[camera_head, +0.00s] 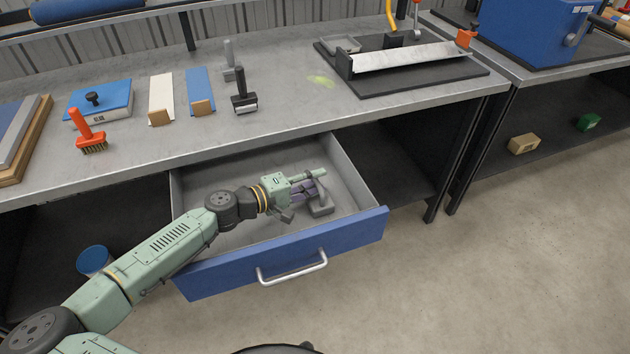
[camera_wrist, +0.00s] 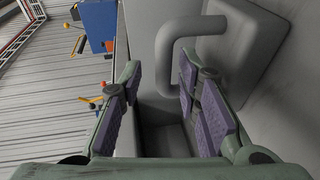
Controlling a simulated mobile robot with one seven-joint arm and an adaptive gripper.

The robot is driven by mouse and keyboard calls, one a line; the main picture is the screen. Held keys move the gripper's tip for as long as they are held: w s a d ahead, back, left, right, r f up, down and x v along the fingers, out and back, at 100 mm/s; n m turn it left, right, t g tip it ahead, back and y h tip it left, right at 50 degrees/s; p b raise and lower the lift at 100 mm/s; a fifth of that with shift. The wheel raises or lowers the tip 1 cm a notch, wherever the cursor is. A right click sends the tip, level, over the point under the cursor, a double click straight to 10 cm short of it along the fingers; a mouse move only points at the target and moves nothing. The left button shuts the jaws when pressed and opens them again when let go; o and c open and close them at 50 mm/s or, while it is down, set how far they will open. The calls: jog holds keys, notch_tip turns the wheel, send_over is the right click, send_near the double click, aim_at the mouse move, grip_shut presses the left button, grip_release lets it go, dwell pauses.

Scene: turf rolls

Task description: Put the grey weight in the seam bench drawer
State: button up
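The grey weight (camera_head: 321,207), a block with a looped handle, is inside the open seam bench drawer (camera_head: 345,237), towards its right side. The drawer has a blue front and a pale bar handle. My gripper (camera_head: 308,190) is low inside the drawer, beside the weight. In the wrist view, my gripper's purple-padded fingers (camera_wrist: 160,105) are spread with a clear gap. There the weight (camera_wrist: 245,55) is just beyond the right finger, which hides part of it, and its handle loops above the gap. I cannot tell whether a finger touches it.
The bench top (camera_head: 330,108) above bears an orange-handled brush (camera_head: 90,135), blue and white strips, rollers and a cutting board (camera_head: 400,75). A blue-lidded tub (camera_head: 94,260) stands below left. Open floor lies in front and to the right.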

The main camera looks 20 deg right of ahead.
jog(key=b+v, duration=0.2)
jog(key=v, duration=0.5)
jog(key=shift+a, duration=0.15)
